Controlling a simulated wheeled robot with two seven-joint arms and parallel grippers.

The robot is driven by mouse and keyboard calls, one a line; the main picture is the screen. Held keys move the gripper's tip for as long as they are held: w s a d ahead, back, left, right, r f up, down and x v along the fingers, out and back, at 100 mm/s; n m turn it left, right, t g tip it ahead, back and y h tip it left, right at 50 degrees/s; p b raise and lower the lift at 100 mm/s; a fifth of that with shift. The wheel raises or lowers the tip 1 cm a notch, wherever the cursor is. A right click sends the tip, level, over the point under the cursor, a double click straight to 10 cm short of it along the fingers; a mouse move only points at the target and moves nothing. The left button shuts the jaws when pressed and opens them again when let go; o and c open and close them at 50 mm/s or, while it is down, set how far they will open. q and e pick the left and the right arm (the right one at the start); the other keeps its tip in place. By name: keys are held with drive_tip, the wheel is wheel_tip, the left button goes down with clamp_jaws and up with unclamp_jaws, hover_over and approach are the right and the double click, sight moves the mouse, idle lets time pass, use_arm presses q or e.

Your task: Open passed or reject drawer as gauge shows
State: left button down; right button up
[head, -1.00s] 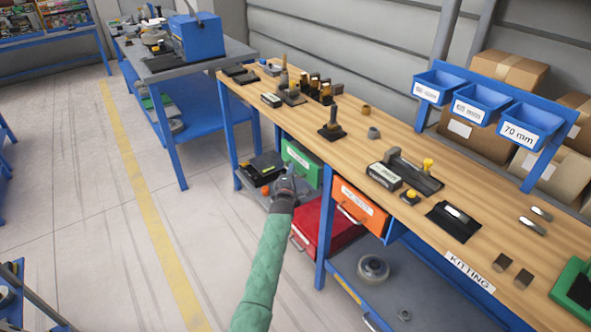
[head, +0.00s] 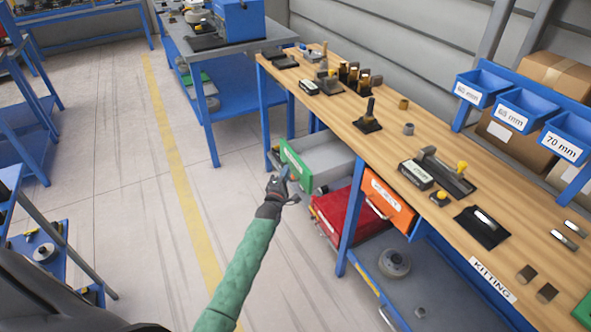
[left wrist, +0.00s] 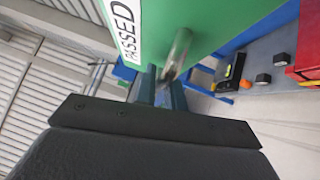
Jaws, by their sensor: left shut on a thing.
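The green passed drawer (head: 296,166) is pulled out from under the wooden bench, and its grey, empty-looking inside shows. In the left wrist view its green front (left wrist: 215,18) carries the label "PASSED", with a metal handle (left wrist: 177,52). My left gripper (head: 284,176) is at the front of this drawer. Its fingers (left wrist: 163,84) are shut on the handle in the left wrist view. The orange reject drawer (head: 379,206) sits under the bench, looking shut. A gauge with a small display (head: 415,174) stands on the bench; its reading is too small to tell. My right gripper is out of view.
A red bin (head: 338,214) sits below the drawers, close to the open one. Blue bins (head: 525,112) hang at the bench's back. The floor (head: 130,230) left of the bench is clear.

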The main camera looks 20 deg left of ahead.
use_arm(q)
drive_tip(key=shift+s+a+f, duration=0.1)
drive_tip(key=shift+s+a, duration=0.05)
drive_tip(key=shift+s, duration=0.15)
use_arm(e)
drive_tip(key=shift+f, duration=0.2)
use_arm(q)
drive_tip(key=c, duration=1.8)
unclamp_jaws()
drive_tip(key=shift+o, duration=0.2)
drive_tip(key=shift+s, duration=0.1)
